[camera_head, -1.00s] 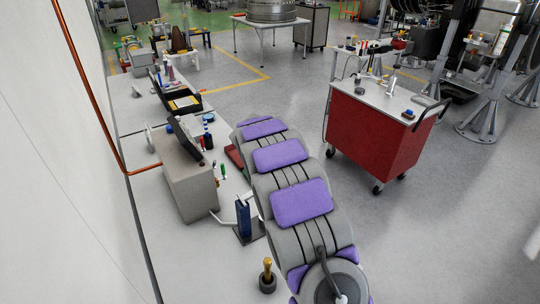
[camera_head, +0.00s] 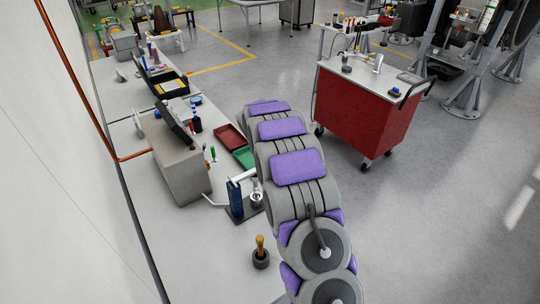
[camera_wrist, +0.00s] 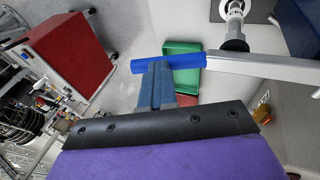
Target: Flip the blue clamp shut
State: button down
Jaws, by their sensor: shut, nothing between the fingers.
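The blue clamp (camera_head: 236,199) stands upright on a dark base on the bench in the head view, left of my arm. Its silver lever points right and passes behind my arm. In the wrist view the clamp's metal lever (camera_wrist: 262,66) runs in from the right and ends in a blue handle sleeve (camera_wrist: 185,62). My gripper (camera_wrist: 157,72) is shut and empty, its fingertips at the blue handle; I cannot tell if they touch. A silver spindle (camera_wrist: 235,28) shows above the lever. My arm hides the gripper in the head view.
Red (camera_head: 230,138) and green (camera_head: 244,158) trays lie on the bench behind the clamp. A grey case (camera_head: 180,170) stands left, and a dark cup with a yellow-handled tool (camera_head: 260,258) is in front. A red cart (camera_head: 365,115) stands on open floor at right.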

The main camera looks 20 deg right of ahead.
jog(key=shift+s+f, duration=0.35)
jog(key=shift+f, duration=0.2)
jog(key=w+d+r+v, duration=0.1)
jog(key=v, duration=1.3)
jog(key=shift+w+r, duration=0.15)
jog(key=shift+d, duration=0.1)
